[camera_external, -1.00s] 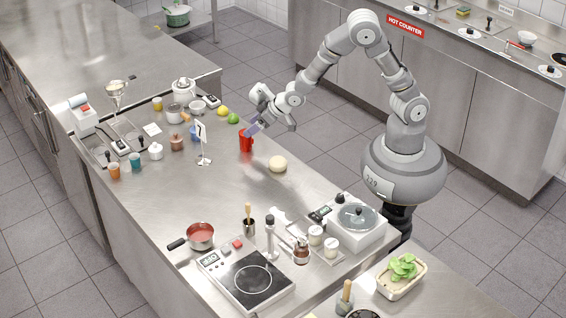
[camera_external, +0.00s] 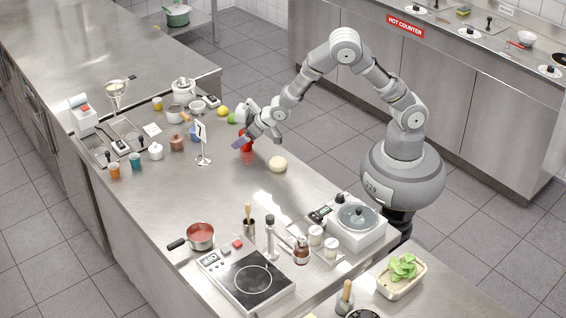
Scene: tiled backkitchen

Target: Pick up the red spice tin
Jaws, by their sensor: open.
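The red spice tin (camera_external: 246,146) stands upright on the steel counter (camera_external: 190,215), near its far edge. My gripper (camera_external: 252,142) is low over the counter at the tin, with its fingers spread and partly covering the tin from view. The jaws are open. I cannot tell whether the tin lies fully between the fingers or whether they touch it.
A pale dough ball (camera_external: 278,164) sits close by to the right. A table number stand (camera_external: 203,145) is to the left. A green lime (camera_external: 232,118) and a yellow lemon (camera_external: 223,111) lie behind.

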